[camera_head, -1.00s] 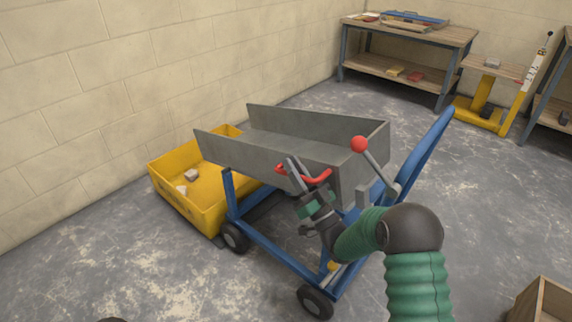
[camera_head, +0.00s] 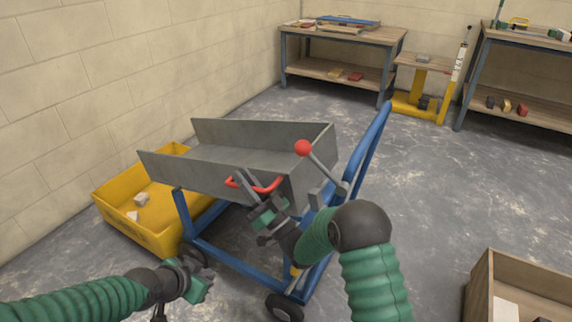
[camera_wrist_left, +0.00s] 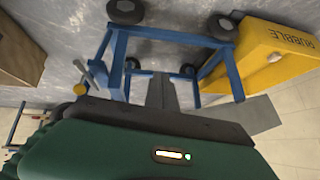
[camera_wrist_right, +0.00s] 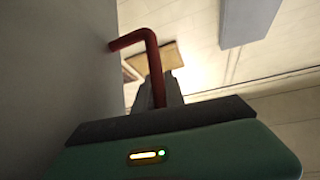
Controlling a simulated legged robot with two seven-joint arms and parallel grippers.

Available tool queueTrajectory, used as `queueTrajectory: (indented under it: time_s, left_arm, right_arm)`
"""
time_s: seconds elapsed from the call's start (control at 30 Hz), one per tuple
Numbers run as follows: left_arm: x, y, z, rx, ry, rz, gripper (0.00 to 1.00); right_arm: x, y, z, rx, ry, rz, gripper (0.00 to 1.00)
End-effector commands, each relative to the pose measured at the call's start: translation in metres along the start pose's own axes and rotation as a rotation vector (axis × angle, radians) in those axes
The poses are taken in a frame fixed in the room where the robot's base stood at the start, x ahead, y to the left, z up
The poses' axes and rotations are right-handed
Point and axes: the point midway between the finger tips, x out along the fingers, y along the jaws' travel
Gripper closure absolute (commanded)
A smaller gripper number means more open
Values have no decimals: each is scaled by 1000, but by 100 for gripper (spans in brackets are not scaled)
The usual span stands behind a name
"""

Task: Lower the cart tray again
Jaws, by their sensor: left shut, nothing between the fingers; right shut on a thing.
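The grey cart tray (camera_head: 225,160) sits on the blue cart frame (camera_head: 235,262), its left end beside and above the yellow tub; I cannot tell its exact tilt. A red handle (camera_head: 268,188) is on the tray's near side. My right gripper (camera_head: 250,186) is shut on this handle, and the red bar (camera_wrist_right: 153,65) also shows between its fingers in the right wrist view. A lever with a red ball (camera_head: 303,148) stands at the tray's right end. My left gripper (camera_head: 196,280) is shut and empty, low at the near left of the cart. The left wrist view shows the cart's underside.
The yellow tub (camera_head: 160,240) holds a few pale lumps and reads RUBBLE in the left wrist view (camera_wrist_left: 290,45). A wooden crate (camera_head: 478,290) stands at the lower right. Workbenches (camera_head: 340,38) line the back.

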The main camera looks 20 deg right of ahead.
Motion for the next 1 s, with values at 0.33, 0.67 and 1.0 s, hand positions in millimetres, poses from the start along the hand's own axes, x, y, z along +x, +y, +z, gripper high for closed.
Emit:
queueTrajectory:
  time_s: [0.33, 0.67, 1.0]
  left_arm:
    - [-61, -13, -223, 26, 550, 29, 100]
    - [-102, 30, -306, -323, 658, 211, 100]
    - [-51, 38, -346, -320, 656, 213, 100]
  right_arm:
    - [2, 2, -5, -7, 10, 2, 100]
    - [2, 2, -5, -7, 10, 2, 100]
    - [2, 2, -5, -7, 10, 2, 100]
